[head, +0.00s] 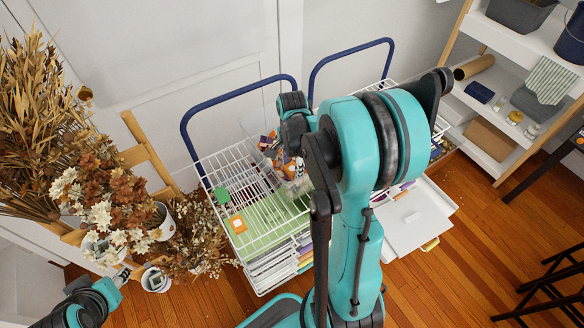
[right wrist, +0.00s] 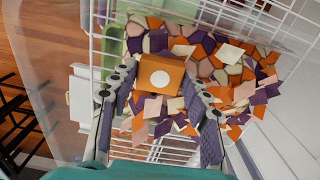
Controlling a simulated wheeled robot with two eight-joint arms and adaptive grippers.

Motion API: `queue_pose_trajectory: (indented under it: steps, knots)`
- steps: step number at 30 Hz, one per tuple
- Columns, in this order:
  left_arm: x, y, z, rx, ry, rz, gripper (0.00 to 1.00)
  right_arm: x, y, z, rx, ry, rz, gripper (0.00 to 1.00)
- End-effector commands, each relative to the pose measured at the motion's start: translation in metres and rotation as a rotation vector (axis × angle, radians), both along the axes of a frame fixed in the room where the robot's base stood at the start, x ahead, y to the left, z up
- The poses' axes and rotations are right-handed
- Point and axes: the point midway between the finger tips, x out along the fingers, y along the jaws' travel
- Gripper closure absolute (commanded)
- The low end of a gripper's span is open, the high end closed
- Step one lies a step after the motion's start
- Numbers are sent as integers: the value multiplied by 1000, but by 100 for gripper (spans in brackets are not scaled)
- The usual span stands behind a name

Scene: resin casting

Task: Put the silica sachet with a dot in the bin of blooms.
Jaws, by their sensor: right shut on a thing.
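An orange silica sachet with a white dot (right wrist: 165,70) is between the fingertips of my right gripper (right wrist: 160,85), which is shut on it. Behind it in the right wrist view lies a bed of purple, orange, cream and pink blooms (right wrist: 245,72); the walls of their bin are hard to make out. The blooms also show in the head view (head: 269,142) in the wire rack, beside my right gripper (head: 292,165).
The white wire rack (head: 214,170) with blue handles stands against the wall. Dried flowers (head: 100,200) fill the left side, close to my left arm. A white shelf unit (head: 520,50) stands at the right. My right arm hides part of the rack.

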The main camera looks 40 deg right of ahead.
Motion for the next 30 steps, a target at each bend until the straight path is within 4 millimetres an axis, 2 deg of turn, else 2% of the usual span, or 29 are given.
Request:
queue_pose_trajectory:
  steps: [11, 12, 14, 24, 26, 30]
  knots:
    - [0, 0, -5, 0, 0, 0, 60, 0, 0, -7, 0, 0, 0, 72]
    - [0, 0, -4, 0, 0, 0, 60, 0, 0, -6, 0, 0, 0, 45]
    - [0, 0, -3, 0, 0, 0, 60, 0, 0, -5, 0, 0, 0, 32]
    - [0, 0, -1, 0, 0, 0, 60, 0, 0, -2, 0, 0, 0, 32]
    - [0, 0, 2, 0, 0, 0, 60, 0, 0, 2, 0, 0, 0, 32]
    - [0, 0, 11, 0, 0, 0, 60, 0, 0, 27, 0, 0, 0, 32]
